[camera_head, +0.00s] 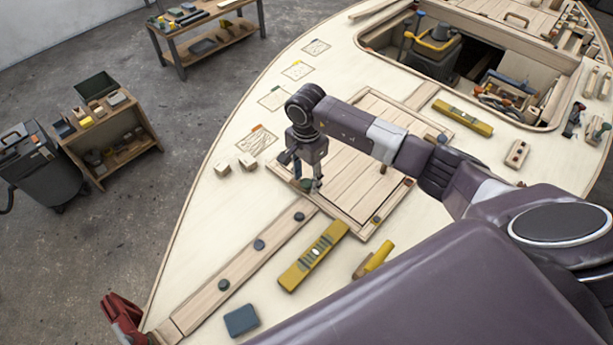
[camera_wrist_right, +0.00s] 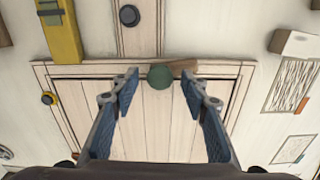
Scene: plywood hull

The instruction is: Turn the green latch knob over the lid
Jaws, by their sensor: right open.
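The green latch knob (camera_wrist_right: 160,77) sits at the edge of the plank lid (camera_wrist_right: 145,125) in the right wrist view. Its short wooden bar (camera_wrist_right: 182,66) points right along the frame, not across the lid. In the head view the lid (camera_head: 365,150) lies in the deck, and the knob (camera_head: 305,184) is partly hidden by my gripper. My right gripper (camera_head: 306,178) points down there, open. In the wrist view its blue fingers (camera_wrist_right: 160,84) stand apart, one on either side of the knob, with gaps. My left gripper is not in view.
A yellow level (camera_head: 313,257) lies on the deck in front of the lid, with a yellow-handled tool (camera_head: 374,257) to its right. Another yellow bar (camera_head: 462,117) lies behind my right arm. An open hatch is at the back right.

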